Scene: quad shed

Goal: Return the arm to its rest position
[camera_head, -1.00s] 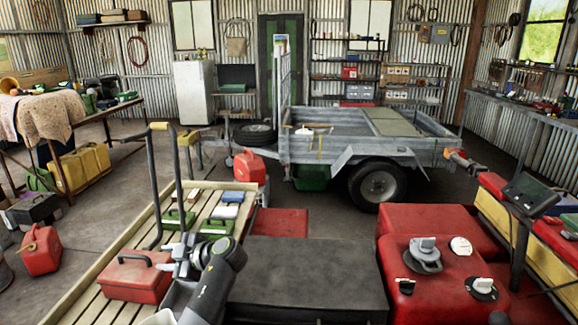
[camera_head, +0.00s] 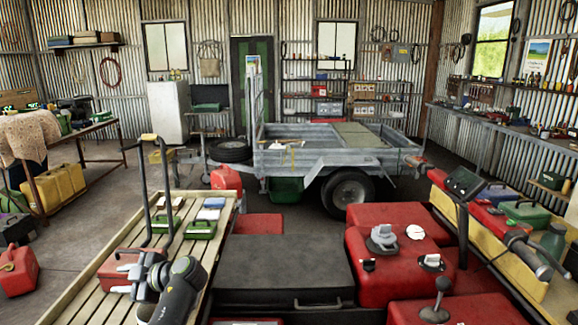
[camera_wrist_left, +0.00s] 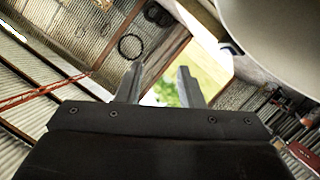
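My left gripper (camera_head: 128,279) hangs low at the left in the head view, at the end of my dark arm. It overlaps the right part of a red toolbox (camera_head: 118,262) on the slatted rack; I cannot tell whether they touch. In the left wrist view my left gripper (camera_wrist_left: 161,86) shows two grey fingers spread apart. Nothing is between them; a bright window and corrugated wall show beyond. My right gripper is in neither current view.
The wooden slatted rack (camera_head: 81,308) carries green and blue boxes. A black seat or lid (camera_head: 280,265) and red tank-like bodywork (camera_head: 395,285) lie to its right. A small screen (camera_head: 464,183) stands on a post. The trailer (camera_head: 320,160) stands behind, with open floor at left.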

